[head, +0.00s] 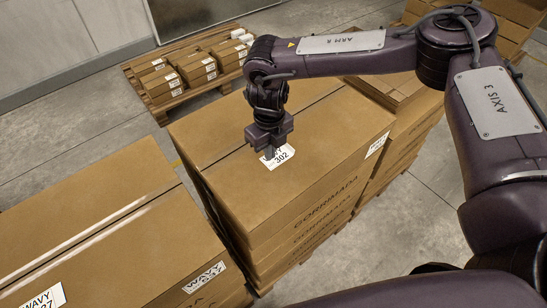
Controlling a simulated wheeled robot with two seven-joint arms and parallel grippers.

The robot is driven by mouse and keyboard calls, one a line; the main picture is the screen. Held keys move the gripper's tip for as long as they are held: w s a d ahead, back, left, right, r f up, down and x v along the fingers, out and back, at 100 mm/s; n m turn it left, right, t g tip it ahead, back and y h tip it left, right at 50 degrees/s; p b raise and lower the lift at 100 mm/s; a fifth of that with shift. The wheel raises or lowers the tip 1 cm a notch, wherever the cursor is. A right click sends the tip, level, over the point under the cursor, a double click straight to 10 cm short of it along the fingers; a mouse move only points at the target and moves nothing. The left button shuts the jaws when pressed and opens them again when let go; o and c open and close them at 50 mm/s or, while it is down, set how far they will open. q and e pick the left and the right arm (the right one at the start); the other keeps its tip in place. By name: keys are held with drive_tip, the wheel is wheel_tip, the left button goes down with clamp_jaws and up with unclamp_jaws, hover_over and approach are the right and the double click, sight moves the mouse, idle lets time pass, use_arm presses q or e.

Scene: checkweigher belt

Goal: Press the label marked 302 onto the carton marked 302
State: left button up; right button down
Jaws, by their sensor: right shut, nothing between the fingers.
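A white label reading "WAVY 302" (283,158) lies on the top face of a large brown carton (325,135), near its front left part. It looks flat, but part of it is hidden behind my right gripper. My right gripper (269,150) points down at the label, shut, with its fingertips at or just above it; I cannot tell if they touch. Another white label (377,145) is on the carton's right side, too small to read. My left gripper is out of view.
A second carton stack (95,235) stands at the left, with a label ending in 7 (42,299) and a side label "WAVY" (205,277). A pallet of small boxes (185,72) is behind. Grey floor (90,135) is clear between.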

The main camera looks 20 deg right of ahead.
drive_tip(key=shift+f+b, duration=0.4)
drive_tip(key=shift+f, duration=0.35)
drive_tip(key=shift+r, duration=0.1)
idle(0.5)
wheel_tip(320, 180, up, 7)
drive_tip(key=p, duration=0.5)
drive_tip(key=shift+p, duration=0.3)
